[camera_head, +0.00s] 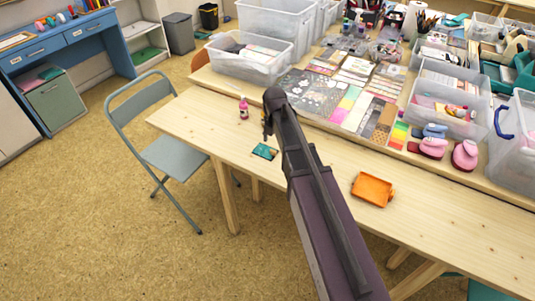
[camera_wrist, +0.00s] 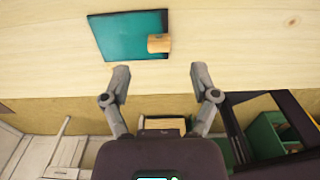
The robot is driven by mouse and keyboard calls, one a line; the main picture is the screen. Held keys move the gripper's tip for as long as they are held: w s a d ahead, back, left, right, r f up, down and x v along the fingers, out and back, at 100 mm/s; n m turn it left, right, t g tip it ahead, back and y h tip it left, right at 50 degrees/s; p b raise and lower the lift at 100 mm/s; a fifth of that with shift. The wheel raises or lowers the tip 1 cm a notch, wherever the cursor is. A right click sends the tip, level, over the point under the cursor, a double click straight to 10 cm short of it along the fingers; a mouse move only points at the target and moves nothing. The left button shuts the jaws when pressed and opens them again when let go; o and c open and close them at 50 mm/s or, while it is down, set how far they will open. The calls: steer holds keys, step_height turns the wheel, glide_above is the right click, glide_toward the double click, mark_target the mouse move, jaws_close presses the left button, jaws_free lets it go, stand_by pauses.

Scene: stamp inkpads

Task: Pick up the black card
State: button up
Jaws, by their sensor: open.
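No plainly black card can be made out. A teal square with a dark rim (camera_head: 264,151) lies flat near the table's front edge, left of my arm in the head view. It also shows at the top of the wrist view (camera_wrist: 122,36), with a small wooden piece (camera_wrist: 160,43) on its lower right part. My gripper (camera_wrist: 160,78) is open and empty, its two fingers apart and below the teal square in the wrist view. In the head view the end of my arm (camera_head: 268,120) shows above the table, just beyond the square; the fingers are partly hidden there.
An orange tray (camera_head: 372,189) lies right of my arm. A pink bottle (camera_head: 243,107) stands behind the square. Paper sheets, pink stampers (camera_head: 465,155) and clear bins (camera_head: 255,58) fill the back of the table. A folding chair (camera_head: 175,155) stands left. The table's front left is clear.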

mark_target(273, 150)
steer(key=shift+f, duration=0.1)
steer(key=shift+f+b, duration=2.5)
steer(key=shift+b, duration=0.1)
steer(key=c, duration=0.9)
